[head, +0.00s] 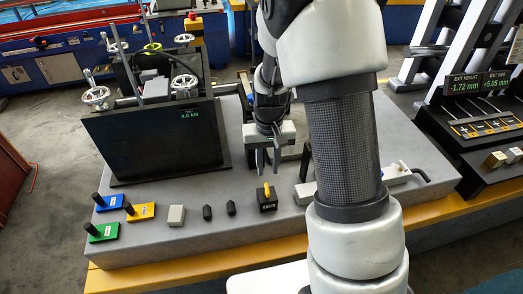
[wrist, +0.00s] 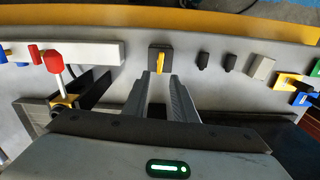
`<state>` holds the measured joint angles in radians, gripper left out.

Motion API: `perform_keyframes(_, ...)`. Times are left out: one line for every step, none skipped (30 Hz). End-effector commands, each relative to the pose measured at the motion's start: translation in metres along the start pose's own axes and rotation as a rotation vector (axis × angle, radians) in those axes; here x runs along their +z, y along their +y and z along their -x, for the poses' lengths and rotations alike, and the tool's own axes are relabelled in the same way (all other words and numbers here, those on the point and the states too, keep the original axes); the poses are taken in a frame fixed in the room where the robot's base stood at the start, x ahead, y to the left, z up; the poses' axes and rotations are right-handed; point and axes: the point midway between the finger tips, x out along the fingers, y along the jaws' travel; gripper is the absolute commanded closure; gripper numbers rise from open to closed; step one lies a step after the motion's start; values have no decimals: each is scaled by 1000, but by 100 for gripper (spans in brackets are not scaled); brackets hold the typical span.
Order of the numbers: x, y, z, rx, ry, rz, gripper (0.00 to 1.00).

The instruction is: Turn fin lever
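The fin lever (head: 267,191) is a small yellow upright fin on a black square block, near the front edge of the grey machine bed. In the wrist view the yellow fin (wrist: 160,61) stands just beyond my fingertips and points along the picture's vertical. My gripper (head: 267,160) points down over the bed, behind the lever and apart from it. In the wrist view my gripper (wrist: 157,79) shows two grey fingers with a clear gap and nothing between them.
Two small black knobs (head: 207,212) and a grey block (head: 177,215) sit left of the lever. Blue, yellow and green plates with black handles (head: 103,231) lie farther left. A dark screen (head: 150,140) stands behind them. A red-topped lever (wrist: 54,62) stands left in the wrist view.

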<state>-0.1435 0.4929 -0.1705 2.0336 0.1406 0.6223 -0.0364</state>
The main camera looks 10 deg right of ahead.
Motion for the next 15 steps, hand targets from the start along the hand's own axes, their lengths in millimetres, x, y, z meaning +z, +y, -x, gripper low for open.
perform_keyframes(0,0,-5,2,-4,0,75)
perform_keyframes(0,0,-8,2,-4,0,75)
perform_keyframes(0,0,-10,2,-4,0,75)
perform_keyframes(0,0,-13,2,-4,0,75)
perform_keyframes(0,0,-16,2,-4,0,75)
perform_keyframes(0,0,-20,2,-5,0,75)
perform_keyframes(0,0,-24,2,-5,0,75)
perform_keyframes(0,0,-27,2,-5,0,75)
perform_keyframes(0,1,-32,2,-5,0,75)
perform_keyframes(0,0,-36,2,-4,0,75)
perform_keyframes(0,1,-40,2,-4,0,75)
perform_keyframes(0,1,-45,2,-4,0,75)
perform_keyframes(0,1,-48,2,-4,0,75)
perform_keyframes(0,1,-52,2,-4,0,75)
perform_keyframes(0,1,-57,2,-5,-1,75)
